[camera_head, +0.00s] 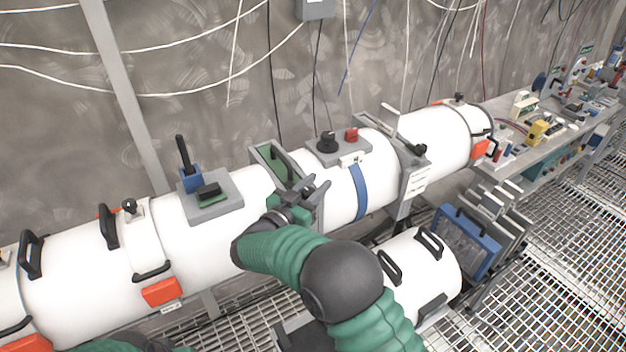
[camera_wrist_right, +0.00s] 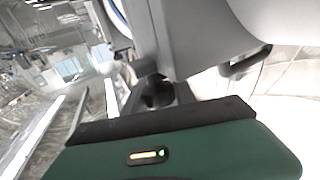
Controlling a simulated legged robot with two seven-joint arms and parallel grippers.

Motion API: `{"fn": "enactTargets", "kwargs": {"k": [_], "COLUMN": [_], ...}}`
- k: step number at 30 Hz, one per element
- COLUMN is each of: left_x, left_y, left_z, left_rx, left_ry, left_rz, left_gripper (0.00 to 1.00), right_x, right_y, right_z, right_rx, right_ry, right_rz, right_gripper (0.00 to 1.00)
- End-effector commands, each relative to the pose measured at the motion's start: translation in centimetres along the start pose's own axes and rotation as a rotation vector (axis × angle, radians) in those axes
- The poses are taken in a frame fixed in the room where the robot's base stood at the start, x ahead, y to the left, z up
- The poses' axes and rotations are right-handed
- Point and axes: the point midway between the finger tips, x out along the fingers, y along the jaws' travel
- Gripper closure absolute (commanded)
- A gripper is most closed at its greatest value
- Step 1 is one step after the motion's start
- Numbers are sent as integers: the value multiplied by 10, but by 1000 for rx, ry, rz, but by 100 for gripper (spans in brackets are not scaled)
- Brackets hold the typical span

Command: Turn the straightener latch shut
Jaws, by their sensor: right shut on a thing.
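A long white pipe (camera_head: 230,195) runs across the head view, with a grey frame with a green inside (camera_head: 272,163) mounted on top. My right gripper (camera_head: 308,190) is at the near side of this frame. It is shut on a small dark part that I take to be the straightener latch; the fingers and wrist mostly hide it. In the right wrist view, a dark round part (camera_wrist_right: 158,93) shows just beyond the green gripper body, below a grey block (camera_wrist_right: 190,40). The latch's angle cannot be made out. My left gripper is not in view; only a bit of my left arm shows at the bottom left.
A grey box with a black knob and red button (camera_head: 343,146) sits right of the frame, near a blue band (camera_head: 359,190). A blue block with a black lever (camera_head: 190,178) stands to the left. A shorter white cylinder (camera_head: 430,265) lies below right. A cluttered bench (camera_head: 560,145) is far right.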

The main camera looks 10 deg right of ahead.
Motion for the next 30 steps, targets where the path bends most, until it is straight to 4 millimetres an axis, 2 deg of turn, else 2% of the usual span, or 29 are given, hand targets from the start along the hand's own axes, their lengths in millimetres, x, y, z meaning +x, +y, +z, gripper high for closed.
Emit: {"fn": "enactTargets", "kwargs": {"k": [12, 27, 28, 30], "left_x": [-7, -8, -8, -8], "left_y": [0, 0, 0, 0], "left_z": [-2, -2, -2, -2], "left_rx": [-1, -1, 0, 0], "left_ry": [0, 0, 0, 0], "left_rz": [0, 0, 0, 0], "left_gripper": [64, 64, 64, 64], "right_x": [-1, -1, -1, -1], "right_y": [4, 5, 5, 5], "right_z": [1, 0, 0, 0], "right_rx": [-2, 0, 0, 0], "right_ry": [0, 3, 3, 3], "right_rz": [166, 183, 182, 183], "right_gripper": [100, 100, 65, 55]}}
